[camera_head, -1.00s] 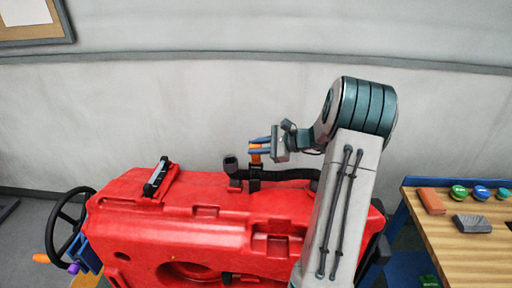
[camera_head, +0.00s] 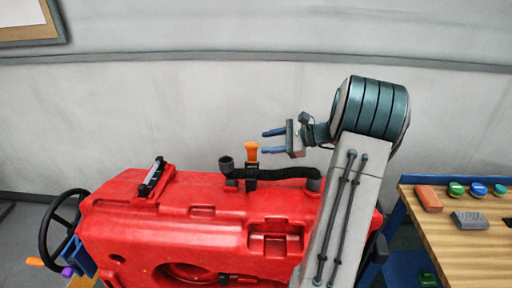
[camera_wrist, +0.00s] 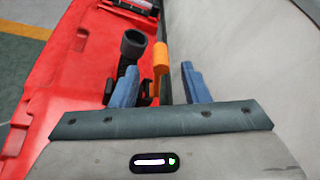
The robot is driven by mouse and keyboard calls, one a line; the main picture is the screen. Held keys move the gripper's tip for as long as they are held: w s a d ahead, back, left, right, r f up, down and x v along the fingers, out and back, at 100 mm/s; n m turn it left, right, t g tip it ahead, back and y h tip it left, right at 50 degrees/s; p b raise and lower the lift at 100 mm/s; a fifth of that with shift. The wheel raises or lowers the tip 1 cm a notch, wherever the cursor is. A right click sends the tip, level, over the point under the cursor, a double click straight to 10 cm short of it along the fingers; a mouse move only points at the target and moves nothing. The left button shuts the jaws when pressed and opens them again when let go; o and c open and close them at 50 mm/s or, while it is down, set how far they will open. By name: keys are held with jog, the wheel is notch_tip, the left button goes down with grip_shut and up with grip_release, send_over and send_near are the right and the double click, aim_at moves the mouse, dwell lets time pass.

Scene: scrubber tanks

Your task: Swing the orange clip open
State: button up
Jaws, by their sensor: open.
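The orange clip (camera_head: 251,151) stands upright above the back edge of the red tank, on a black bracket by the black hose (camera_head: 285,173). In the wrist view the clip (camera_wrist: 160,58) shows ahead of my fingers, in line with the gap between them. My gripper (camera_head: 266,142) is open and empty, just right of the clip in the head view. Its blue fingers also show in the wrist view (camera_wrist: 159,85), one on each side of the gap.
The red tank (camera_head: 150,230) fills the middle, with a black hose end (camera_head: 226,165) left of the clip. A wall stands close behind. A wooden table (camera_head: 465,235) with several small items is at right. A black steering wheel (camera_head: 62,225) is at left.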

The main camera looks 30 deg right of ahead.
jog(key=b+v, duration=0.1)
jog(key=v, duration=0.6)
jog(key=shift+d+r, duration=0.15)
jog(key=shift+d, duration=0.1)
jog(key=shift+s, duration=0.15)
